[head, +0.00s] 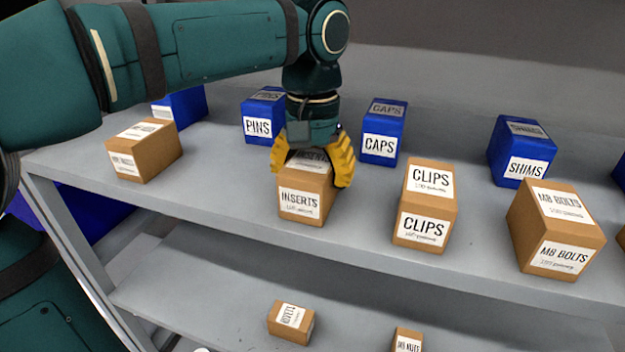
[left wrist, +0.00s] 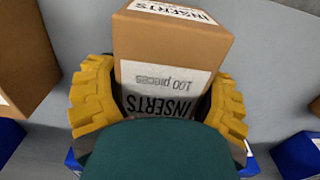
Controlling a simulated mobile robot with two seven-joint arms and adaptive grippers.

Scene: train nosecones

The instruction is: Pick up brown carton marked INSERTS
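The brown carton marked INSERTS (head: 303,203) stands upright on the upper grey shelf, with white labels on its front and top. My left gripper (head: 312,165) is above it, with its yellow fingers reaching down on either side of the carton's upper part. In the left wrist view the carton (left wrist: 172,60) lies between the two yellow fingers (left wrist: 158,105). The fingers are spread around the box; narrow dark gaps seem to show beside it, and firm contact is not clear. My right gripper is not in view.
A brown CLIPS carton (head: 425,205) and an M8 BOLTS carton (head: 555,228) stand to the right. Blue PINS (head: 262,118), CAPS (head: 383,132) and SHIMS (head: 520,150) boxes stand behind. Another brown carton (head: 144,150) is at left. A lower shelf (head: 220,305) holds small cartons.

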